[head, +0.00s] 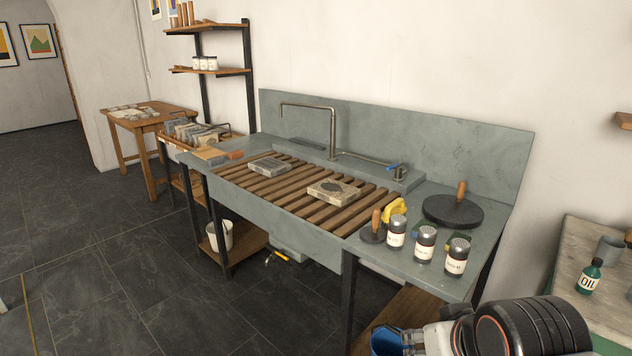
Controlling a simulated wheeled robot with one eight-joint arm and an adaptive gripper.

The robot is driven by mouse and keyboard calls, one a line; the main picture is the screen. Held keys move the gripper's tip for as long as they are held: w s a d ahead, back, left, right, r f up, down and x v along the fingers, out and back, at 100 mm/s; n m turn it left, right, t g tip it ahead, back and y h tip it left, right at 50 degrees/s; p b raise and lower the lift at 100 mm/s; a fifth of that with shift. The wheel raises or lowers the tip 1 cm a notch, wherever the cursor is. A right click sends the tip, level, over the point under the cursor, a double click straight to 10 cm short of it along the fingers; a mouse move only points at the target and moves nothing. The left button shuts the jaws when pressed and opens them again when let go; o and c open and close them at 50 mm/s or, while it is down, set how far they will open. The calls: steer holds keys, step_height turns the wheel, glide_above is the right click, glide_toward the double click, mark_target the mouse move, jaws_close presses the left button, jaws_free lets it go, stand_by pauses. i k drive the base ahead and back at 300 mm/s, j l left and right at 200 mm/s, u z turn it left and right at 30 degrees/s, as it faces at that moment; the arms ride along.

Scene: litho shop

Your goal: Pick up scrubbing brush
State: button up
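I cannot pick out a scrubbing brush with certainty. A small orange-brown block (235,154) lies at the left end of the grey sink counter (262,205); it is too small to tell whether it is a brush. My arm reaches in at the lower right corner, with dark rounded links. Its light and dark end, my gripper (428,338), is low in front of the counter's right part, well away from the block. The fingers are not clear, so I cannot tell whether they are open or shut.
Two stone slabs (333,192) (269,167) lie on the wooden slats. Several shakers (424,245), a yellow cloth-like item (394,209) and a black disc with a handle (453,211) crowd the counter's right end. An oil bottle (590,276) stands on the right-hand table. Open floor lies left.

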mark_target(398, 207)
steer(key=i+j, duration=0.2)
steer(key=j, duration=0.2)
steer(key=i+j, duration=0.25)
steer(key=j, duration=0.15)
steer(key=i+j, duration=0.2)
steer(key=j, duration=0.2)
